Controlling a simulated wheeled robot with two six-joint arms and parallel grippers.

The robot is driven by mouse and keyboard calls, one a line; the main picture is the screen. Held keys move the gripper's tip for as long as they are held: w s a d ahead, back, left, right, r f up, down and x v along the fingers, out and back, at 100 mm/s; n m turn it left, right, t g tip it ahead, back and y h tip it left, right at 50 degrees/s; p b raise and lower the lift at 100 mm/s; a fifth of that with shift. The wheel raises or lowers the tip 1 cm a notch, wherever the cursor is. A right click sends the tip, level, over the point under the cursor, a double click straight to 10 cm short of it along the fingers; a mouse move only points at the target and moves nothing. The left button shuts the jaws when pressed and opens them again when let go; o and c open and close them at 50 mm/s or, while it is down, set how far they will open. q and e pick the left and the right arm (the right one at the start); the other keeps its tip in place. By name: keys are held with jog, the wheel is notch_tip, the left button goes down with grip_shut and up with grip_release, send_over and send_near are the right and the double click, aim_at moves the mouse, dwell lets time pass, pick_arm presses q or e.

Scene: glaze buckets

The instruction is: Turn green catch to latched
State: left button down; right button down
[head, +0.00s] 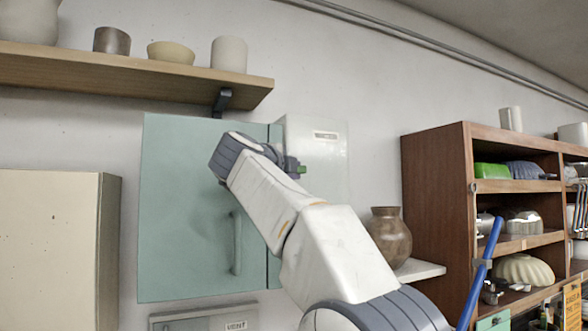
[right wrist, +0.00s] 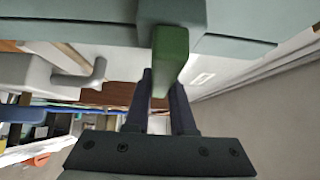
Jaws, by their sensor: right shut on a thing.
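In the right wrist view, the green catch (right wrist: 170,60) is a bar on a dark grey-green block (right wrist: 172,12) fixed to the cabinet front. The two dark fingers of my right gripper (right wrist: 160,92) are shut on it, one on each side. The door looks closed. I cannot tell from its angle whether the catch is latched. My left gripper is not in view.
A vertical door handle (head: 236,242) sticks out below my right arm. A wooden wall shelf (head: 130,80) with pots hangs above. A brown vase (head: 389,236) stands to the right on a white ledge, before a brown shelf unit (head: 436,190). A beige cabinet (head: 50,250) is at left.

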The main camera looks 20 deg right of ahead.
jog(key=shift+d, duration=0.1)
dwell(0.4)
jog(key=c, duration=0.8)
grip_release()
jog(key=shift+o, duration=0.2)
jog(key=shift+s+a+f+b, duration=0.1)
jog(key=shift+s+a+b, duration=0.25)
jog(key=shift+s+a, duration=0.05)
jog(key=b+v, duration=0.2)
jog(key=v, duration=0.7)
jog(key=shift+r+b, duration=0.25)
jog(key=shift+b, duration=0.15)
jog(key=shift+s+a, duration=0.15)
